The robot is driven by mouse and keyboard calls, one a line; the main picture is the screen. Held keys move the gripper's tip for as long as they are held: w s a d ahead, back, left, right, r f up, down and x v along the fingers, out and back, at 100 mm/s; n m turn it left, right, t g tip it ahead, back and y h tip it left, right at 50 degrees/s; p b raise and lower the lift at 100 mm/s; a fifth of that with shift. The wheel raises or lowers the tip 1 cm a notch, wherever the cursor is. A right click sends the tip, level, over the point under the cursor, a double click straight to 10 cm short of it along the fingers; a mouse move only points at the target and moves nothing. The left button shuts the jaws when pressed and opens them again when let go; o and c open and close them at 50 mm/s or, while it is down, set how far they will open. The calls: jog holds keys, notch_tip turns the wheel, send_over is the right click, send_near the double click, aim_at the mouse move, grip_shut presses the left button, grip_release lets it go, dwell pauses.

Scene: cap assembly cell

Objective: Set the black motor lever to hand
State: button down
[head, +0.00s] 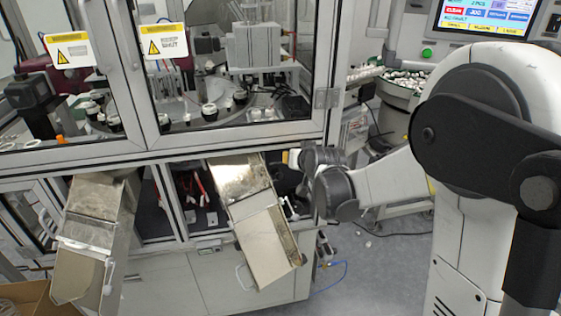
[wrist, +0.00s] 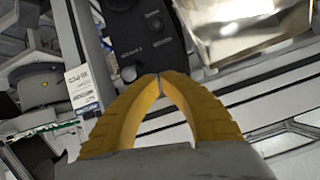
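In the wrist view, a dark control panel (wrist: 142,35) with small white lettering fills the top middle. It carries round black knobs, one (wrist: 154,24) on its right side and one (wrist: 128,73) at its lower left. I cannot tell which of these is the motor lever or read its setting. My gripper (wrist: 160,77) has yellow fingers with their tips together, with nothing seen between them. The tips overlap the panel's lower edge in this view; contact cannot be told. In the head view, my gripper is mostly hidden behind my wrist, beside the right metal chute.
A shiny metal chute (head: 264,228) hangs open close to my wrist; it also shows at the wrist view's top right (wrist: 245,28). A second chute (head: 88,238) is at the left. The glass-doored machine (head: 228,136) stands above. Grey floor is open at lower right.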

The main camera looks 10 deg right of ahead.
jog(key=shift+s+r, duration=0.1)
jog(key=shift+s, duration=0.15)
jog(key=shift+w, duration=0.1)
jog(key=b, duration=0.3)
send_over(278, 175)
jog(key=w+d, duration=0.2)
jog(key=d, duration=0.1)
notch_tip(278, 175, down, 6)
jog(key=shift+w+a+r, duration=0.1)
jog(key=f, duration=0.1)
jog(key=s+f, duration=0.1)
jog(key=f+b, duration=0.1)
jog(key=shift+s+a+f, duration=0.1)
jog(key=shift+s+a, duration=0.1)
jog(key=shift+a, duration=0.15)
jog(key=shift+s+f+t+b, duration=0.2)
jog(key=shift+t+b, duration=0.1)
jog(key=shift+b, duration=0.35)
jog(key=shift+s+f+t+b, duration=0.2)
jog(key=shift+t+b, duration=0.2)
jog(key=shift+b, duration=0.1)
